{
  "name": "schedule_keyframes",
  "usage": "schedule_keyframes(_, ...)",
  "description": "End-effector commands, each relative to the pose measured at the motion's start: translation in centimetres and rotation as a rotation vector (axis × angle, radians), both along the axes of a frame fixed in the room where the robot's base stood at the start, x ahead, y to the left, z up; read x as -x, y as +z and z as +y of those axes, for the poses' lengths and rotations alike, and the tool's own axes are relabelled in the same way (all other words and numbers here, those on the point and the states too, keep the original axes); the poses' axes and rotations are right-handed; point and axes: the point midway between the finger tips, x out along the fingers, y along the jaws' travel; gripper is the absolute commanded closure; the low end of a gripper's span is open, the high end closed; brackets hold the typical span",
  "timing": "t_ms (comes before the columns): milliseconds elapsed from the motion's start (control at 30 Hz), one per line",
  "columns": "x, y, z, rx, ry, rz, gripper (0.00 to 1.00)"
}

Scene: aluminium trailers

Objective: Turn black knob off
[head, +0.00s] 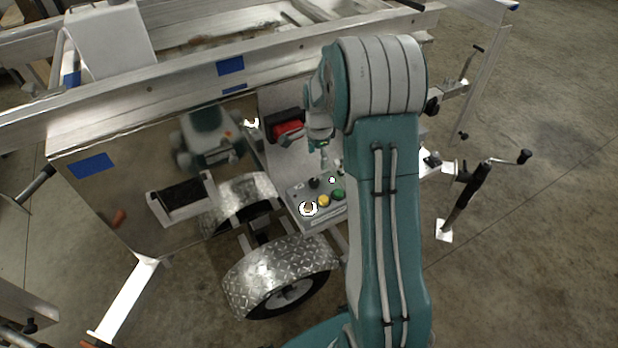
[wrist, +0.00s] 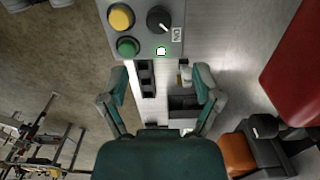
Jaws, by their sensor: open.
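The black knob (wrist: 158,18) is on a grey control panel (wrist: 145,52), at the top of the wrist view. A light mark on it appears to point toward an ON label (wrist: 177,34). It also shows small in the head view (head: 314,183), near the panel's back edge. My gripper (wrist: 158,82) is open and empty, its two fingers spread apart below the panel in the wrist picture. The knob is beyond the fingertips, not between them. In the head view my gripper (head: 322,150) hangs above the panel, and my arm hides the panel's right part.
A yellow button (wrist: 121,16), a green button (wrist: 128,46) and a small lit white lamp (wrist: 161,51) are close to the knob. A red object (head: 287,130) stands behind the panel. A wheel with a metal fender (head: 280,268) is in front. Trailer rails run behind.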

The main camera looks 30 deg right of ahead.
Motion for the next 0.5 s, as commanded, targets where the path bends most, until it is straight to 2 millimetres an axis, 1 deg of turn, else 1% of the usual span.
schedule_keyframes(33,0.1,-1.0,0.3,0.001,0.002,0.005,0.18)
schedule_keyframes(300,0.1,-5.8,1.2,0.01,0.005,0.006,0.18)
schedule_keyframes(400,0.1,-7.4,1.1,0.009,0.005,0.005,0.18)
schedule_keyframes(500,0.0,-8.6,0.8,0.007,0.006,0.003,0.18)
